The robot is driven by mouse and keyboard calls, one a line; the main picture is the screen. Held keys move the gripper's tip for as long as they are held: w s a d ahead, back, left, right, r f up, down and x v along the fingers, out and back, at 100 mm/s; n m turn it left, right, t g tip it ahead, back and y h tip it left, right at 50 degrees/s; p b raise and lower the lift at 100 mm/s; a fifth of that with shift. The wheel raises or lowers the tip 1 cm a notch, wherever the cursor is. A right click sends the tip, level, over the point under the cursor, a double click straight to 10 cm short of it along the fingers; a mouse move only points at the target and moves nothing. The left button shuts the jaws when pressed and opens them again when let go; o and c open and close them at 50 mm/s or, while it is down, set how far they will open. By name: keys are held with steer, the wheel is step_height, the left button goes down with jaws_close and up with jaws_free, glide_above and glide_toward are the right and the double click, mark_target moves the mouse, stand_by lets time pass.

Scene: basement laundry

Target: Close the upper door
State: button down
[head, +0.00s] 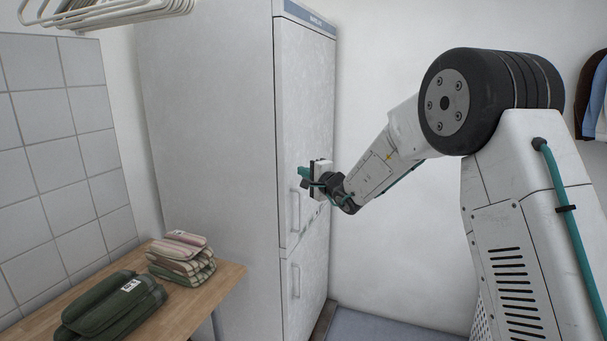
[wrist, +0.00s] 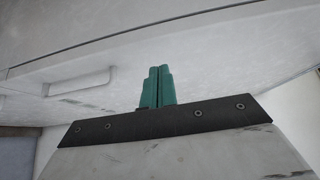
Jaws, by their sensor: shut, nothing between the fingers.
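The upper door (head: 306,110) of the tall white fridge (head: 215,150) lies flush with the cabinet and looks shut in the head view. Its vertical handle (head: 295,210) is near the door's lower part. My gripper (head: 303,173) is at the upper door, above and beside the handle. In the wrist view its green fingers (wrist: 157,86) are together with nothing between them, close in front of the white door surface (wrist: 215,50). I cannot tell whether the fingertips touch the door. A handle (wrist: 80,82) shows to the left there.
The lower door (head: 305,285) also looks shut. A wooden counter (head: 215,290) at the left carries folded striped towels (head: 182,260) and a dark green folded cloth (head: 110,305). White hangers (head: 110,10) hang at the upper left. Clothes (head: 593,100) hang at the right edge.

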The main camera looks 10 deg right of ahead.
steer(key=s+d, duration=0.2)
steer(key=d, duration=0.2)
steer(key=s+a+f+n+g+y, duration=0.2)
steer(key=s+a+n+g+y, duration=0.4)
steer(key=s+a, duration=0.95)
steer(key=s+d+n+g+h, duration=0.25)
steer(key=s+g, duration=0.55)
steer(key=s, duration=0.8)
steer(key=s+d+n+h, duration=0.4)
steer(key=s+d+h, duration=0.8)
steer(key=s+d, duration=1.1)
steer(key=shift+s+d+r, duration=0.2)
steer(key=shift+s+r, duration=0.05)
steer(key=shift+s, duration=1.5)
